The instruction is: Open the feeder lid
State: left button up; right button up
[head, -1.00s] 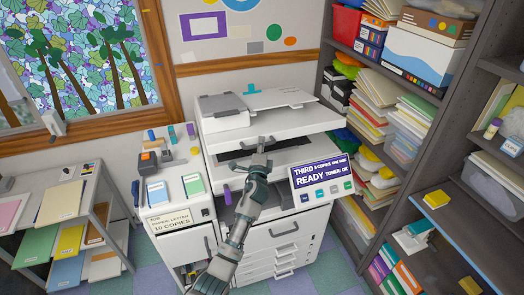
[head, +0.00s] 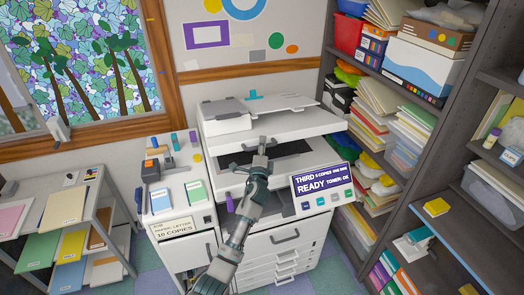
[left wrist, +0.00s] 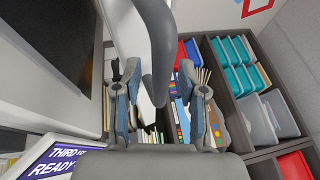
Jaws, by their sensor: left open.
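The copier's white feeder lid (head: 300,126) stands a little raised in the head view, with a dark gap and the dark glass (head: 292,149) below its front edge. My left gripper (head: 257,146) reaches up from the front to the middle of that edge. In the left wrist view, my left gripper (left wrist: 160,100) has its two fingers spread apart. A curved grey bar (left wrist: 157,60), apparently the lid's handle, runs down between them. I cannot tell whether either finger touches it. My right gripper is not in view.
The copier's display panel (head: 322,190) stands close to the right of my left arm. A side cabinet (head: 172,190) with small items is at the left. Shelves of paper and boxes (head: 430,60) fill the right side. A paper rack (head: 75,215) stands far left.

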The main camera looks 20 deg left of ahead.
pick_arm(q)
jog(key=v, duration=1.2)
jog(key=shift+w+f, duration=0.1)
jog(key=shift+f, duration=0.05)
